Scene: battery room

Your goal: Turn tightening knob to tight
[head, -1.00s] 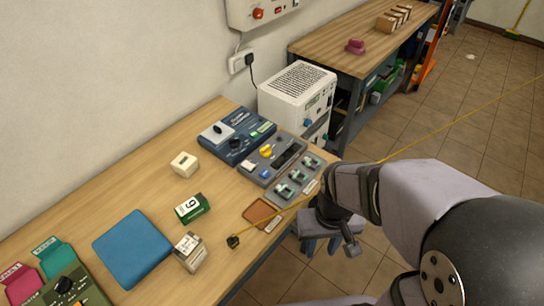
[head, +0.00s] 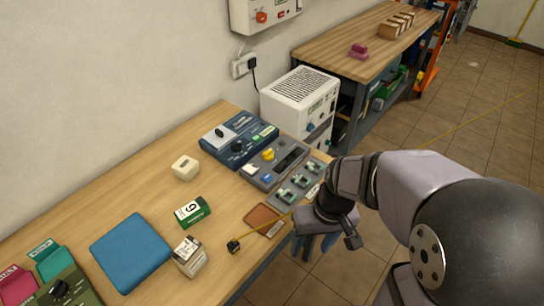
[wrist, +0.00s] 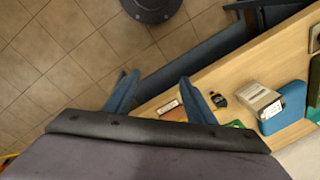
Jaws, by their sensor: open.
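A grey panel (head: 284,187) at the bench's right edge bears a yellow knob (head: 268,155), a small blue part and several green-and-pale clamp-like parts. A blue unit (head: 238,138) behind it has a black knob (head: 236,146). I cannot read which control is the tightening knob. My gripper (head: 318,243) is open and empty, in front of the panel and beyond the bench's front edge. In the wrist view its two blue fingers (wrist: 157,88) are apart, pointing over the floor and bench edge. The panel is not recognisable there.
A brown tray (head: 262,215), a small black-and-yellow item (head: 234,246), a white box (head: 189,256), a green box (head: 192,211), a cream block (head: 185,167) and a blue pad (head: 130,252) lie on the bench. A white power unit (head: 299,97) stands behind the panel.

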